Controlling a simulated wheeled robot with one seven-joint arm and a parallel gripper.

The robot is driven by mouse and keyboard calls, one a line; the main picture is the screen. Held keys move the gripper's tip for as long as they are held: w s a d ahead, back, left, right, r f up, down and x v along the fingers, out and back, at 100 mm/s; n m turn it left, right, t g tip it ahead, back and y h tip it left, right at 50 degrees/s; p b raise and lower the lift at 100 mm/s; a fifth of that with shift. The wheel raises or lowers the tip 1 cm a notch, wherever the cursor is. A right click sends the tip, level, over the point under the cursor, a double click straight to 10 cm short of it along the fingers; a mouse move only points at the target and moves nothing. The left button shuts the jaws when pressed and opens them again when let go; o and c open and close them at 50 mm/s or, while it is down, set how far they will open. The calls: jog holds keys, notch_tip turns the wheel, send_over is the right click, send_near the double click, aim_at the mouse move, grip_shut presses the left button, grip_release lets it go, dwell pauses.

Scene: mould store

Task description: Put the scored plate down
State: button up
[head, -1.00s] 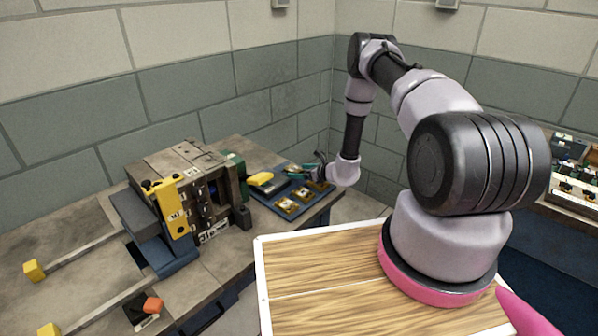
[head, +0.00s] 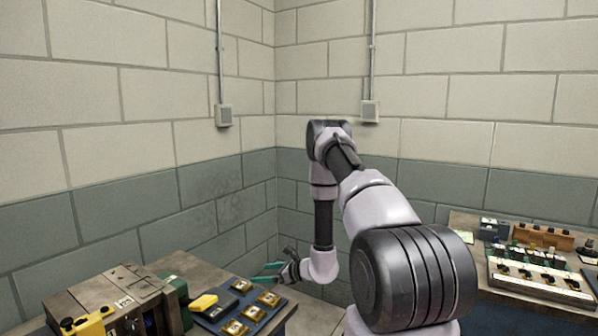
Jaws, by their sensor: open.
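My gripper (head: 277,272) is at the end of my arm, low in the middle of the head view, just above and beyond the far right end of a blue tray (head: 212,322). It is small in the picture; teal and dark parts show at its tip, with its jaws open. I see nothing clearly held in it. Several square gold-coloured plates (head: 268,299) lie on the tray, one of them (head: 253,313) a little nearer. Scoring is too fine to see, so I cannot tell which plate is the scored one.
A yellow block (head: 204,302) sits at the tray's left. A mould block (head: 115,298) with a yellow bracket (head: 88,323) stands further left on the bench. A second bench at right carries a white rack (head: 540,280). Walls close the corner behind.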

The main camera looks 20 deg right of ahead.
jog(key=s+a+r+n+g+y, duration=0.1)
jog(key=a+r+n+g+y, duration=0.15)
jog(key=r, duration=0.55)
jog(key=a+r+n+g+y, duration=0.1)
jog(key=a+r+n, duration=0.25)
jog(key=r, duration=0.55)
jog(key=s+a+r+n+g, duration=0.1)
jog(key=s+r+n+g, duration=0.1)
jog(key=s+r+n, duration=0.4)
jog(key=s+a+r+n+g, duration=0.1)
jog(key=s+a+r+g, duration=0.15)
jog(key=r, duration=0.55)
jog(key=s+d+r+n+t+h, duration=0.2)
jog(key=s+d+r+n+h, duration=0.3)
jog(key=s+r, duration=0.3)
jog(key=s+d+r+n+t+h, duration=0.2)
jog(key=s+d+r+n+h, duration=0.3)
jog(key=s, duration=0.9)
notch_tip(320, 180, up, 4)
jog(key=shift+s+d+f+t, duration=0.25)
jog(key=shift+s+t, duration=0.05)
jog(key=shift+t, duration=0.1)
jog(key=shift+h, duration=0.25)
